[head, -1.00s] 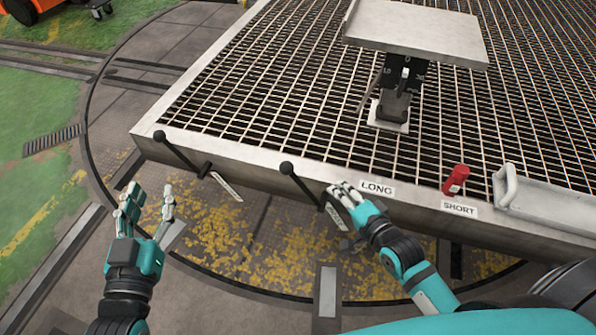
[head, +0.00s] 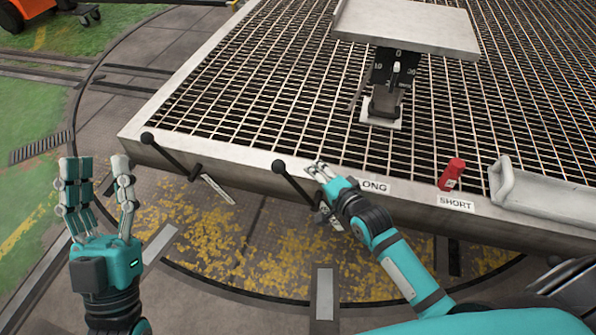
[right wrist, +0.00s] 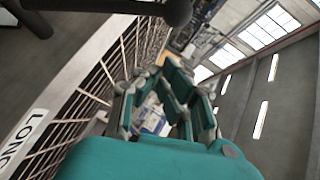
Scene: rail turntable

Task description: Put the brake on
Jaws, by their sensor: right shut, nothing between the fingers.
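Two black levers with round knobs stand along the turntable's front edge, a left lever (head: 170,156) and a right lever (head: 294,182). Each has a small tilted label by its base; I cannot read which one says brake. My right gripper (head: 317,170) is shut and empty, just right of the right lever's knob; whether it touches is not clear. In the right wrist view the gripper's fingers (right wrist: 168,95) point away, and a dark knob (right wrist: 178,12) shows above them. My left gripper (head: 96,170) is open and empty, fingers up, left of the turntable.
The turntable's grating deck (head: 270,85) carries a pedestal with a dial and a grey top plate (head: 410,25). A LONG label (head: 374,186), a red switch (head: 452,174) and a SHORT label (head: 456,202) sit to the right.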

